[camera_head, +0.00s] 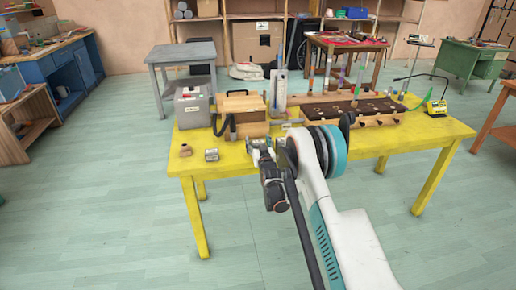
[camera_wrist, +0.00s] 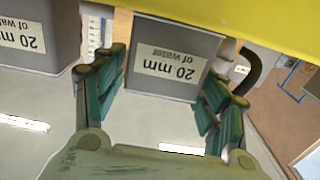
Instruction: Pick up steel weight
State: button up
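My gripper (camera_head: 262,143) is low at the table's front edge in the head view. In the wrist view my gripper (camera_wrist: 162,92) is open, with green-padded fingers on either side of a grey block (camera_wrist: 160,88) labelled "20 mm of water", upside down in this picture. The block lies beyond the fingers; whether they touch it cannot be told. A second grey block (camera_wrist: 38,50) with the same label is at the left. In the head view, a small grey labelled block (camera_head: 211,155) lies on the table left of my gripper. Which is the steel weight is unclear.
The yellow table (camera_head: 300,165) also bears a grey box (camera_head: 193,108), a wooden box (camera_head: 240,106), a brown knob-like piece (camera_head: 185,150), a dark-topped rack (camera_head: 350,108) and a yellow device (camera_head: 437,107). The table's front left corner has free room.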

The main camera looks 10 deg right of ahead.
jog(key=c, duration=1.1)
jog(key=shift+r, duration=0.1)
